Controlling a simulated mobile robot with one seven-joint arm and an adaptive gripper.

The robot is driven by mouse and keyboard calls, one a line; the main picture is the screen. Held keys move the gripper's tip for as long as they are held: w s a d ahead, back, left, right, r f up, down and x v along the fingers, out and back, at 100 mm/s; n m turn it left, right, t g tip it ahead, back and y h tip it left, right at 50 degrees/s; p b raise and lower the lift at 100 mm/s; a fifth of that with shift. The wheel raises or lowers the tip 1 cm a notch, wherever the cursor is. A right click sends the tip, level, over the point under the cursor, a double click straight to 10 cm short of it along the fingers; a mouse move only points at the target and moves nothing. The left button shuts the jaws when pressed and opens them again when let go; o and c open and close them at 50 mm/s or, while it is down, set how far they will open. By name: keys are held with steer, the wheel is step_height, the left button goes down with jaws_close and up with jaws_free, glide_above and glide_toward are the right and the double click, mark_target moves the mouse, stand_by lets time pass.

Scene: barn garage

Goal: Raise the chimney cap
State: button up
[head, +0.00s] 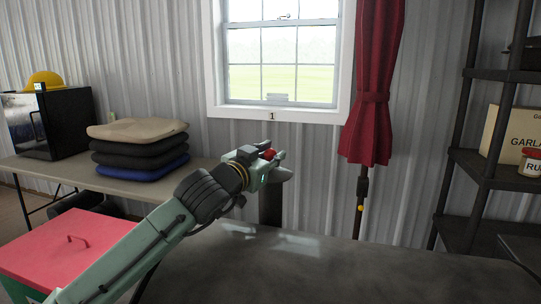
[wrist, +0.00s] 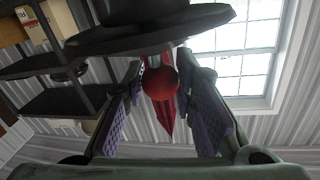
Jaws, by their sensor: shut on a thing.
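The chimney cap (head: 284,174) is a dark grey, wide, shallow piece with a round red knob (head: 268,154), seen in the head view over a dark upright pipe (head: 270,208). My gripper (head: 274,157) reaches in from the left and is shut on the red knob. In the wrist view the knob (wrist: 160,84) sits between the purple-padded fingers, and the dark round cap (wrist: 150,32) shows beside it at the top. My gripper hides part of the cap in the head view, so I cannot tell whether cap and pipe touch.
A dark table (head: 330,272) fills the front. A beige table (head: 62,172) at left holds stacked cushions (head: 140,150) and a black box (head: 50,125). A red-lidded box (head: 65,252) stands front left. A red curtain (head: 372,90) and black shelves (head: 485,150) are at right.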

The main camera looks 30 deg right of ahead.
jaws_close()
step_height(320, 180, up, 4)
steer(key=p, duration=0.2)
steer(key=shift+f+p, duration=0.15)
steer(key=shift+p, duration=0.15)
steer(key=shift+w+a, duration=0.1)
steer(key=shift+o, duration=2.2)
jaws_free()
steer(key=shift+o, duration=1.4)
steer(key=shift+f, duration=0.1)
steer(key=v, duration=1.2)
